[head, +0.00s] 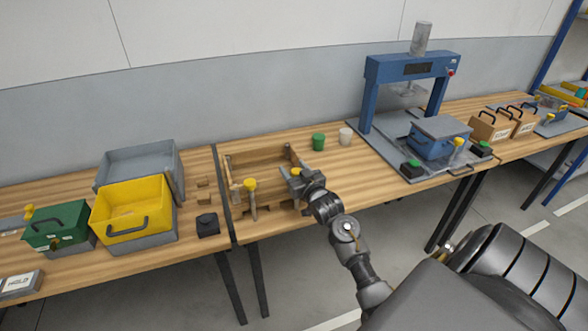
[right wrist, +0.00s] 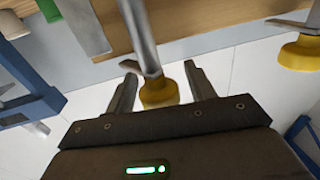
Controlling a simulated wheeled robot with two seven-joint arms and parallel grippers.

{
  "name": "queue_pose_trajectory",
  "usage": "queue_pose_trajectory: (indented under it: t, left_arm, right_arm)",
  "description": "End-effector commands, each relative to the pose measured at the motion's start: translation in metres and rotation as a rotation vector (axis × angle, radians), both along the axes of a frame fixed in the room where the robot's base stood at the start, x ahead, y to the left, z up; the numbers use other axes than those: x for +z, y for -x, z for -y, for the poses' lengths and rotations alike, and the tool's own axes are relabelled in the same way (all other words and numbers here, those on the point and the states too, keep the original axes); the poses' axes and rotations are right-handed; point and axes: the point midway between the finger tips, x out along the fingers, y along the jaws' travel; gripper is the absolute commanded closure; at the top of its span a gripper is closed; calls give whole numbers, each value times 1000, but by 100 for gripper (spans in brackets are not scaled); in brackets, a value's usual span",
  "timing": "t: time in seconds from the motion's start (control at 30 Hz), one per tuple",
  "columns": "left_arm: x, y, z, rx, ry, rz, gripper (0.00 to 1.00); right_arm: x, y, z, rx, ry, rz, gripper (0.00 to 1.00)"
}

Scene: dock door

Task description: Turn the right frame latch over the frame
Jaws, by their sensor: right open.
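A wooden frame (head: 258,157) stands on the workbench near the middle of the head view. The right frame latch, with a yellow knob (head: 296,172), is at its right side, partly hidden by my right gripper (head: 293,183). The left latch, also with a yellow knob (head: 250,184), is at the front of the frame. In the right wrist view my right gripper (right wrist: 159,76) is open, with the right latch's yellow knob (right wrist: 159,93) between its fingers. Gaps show on both sides of the knob. The latch's grey bar (right wrist: 140,38) runs upward from it. My left gripper is not in view.
A green cup (head: 318,141) and a white cup (head: 345,136) stand right of the frame. A blue press (head: 370,92) is farther right. A yellow bin (head: 130,208), a grey bin (head: 140,165) and a dark block (head: 207,224) are at left. Bare bench lies right of my gripper.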

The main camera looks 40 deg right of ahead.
Motion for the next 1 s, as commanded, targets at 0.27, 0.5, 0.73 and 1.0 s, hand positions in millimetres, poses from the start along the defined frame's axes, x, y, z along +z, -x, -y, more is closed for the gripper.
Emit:
queue_pose_trajectory:
  t: [0.27,0.5,0.73,1.0]
  left_arm:
    - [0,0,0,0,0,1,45]
    - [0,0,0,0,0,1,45]
    - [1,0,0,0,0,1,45]
    - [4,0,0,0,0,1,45]
  right_arm:
    - [0,0,0,0,0,0,53]
    - [0,0,0,0,0,0,85]
    - [0,0,0,14,1,1,89]
    - [1,0,-1,140,6,-2,89]
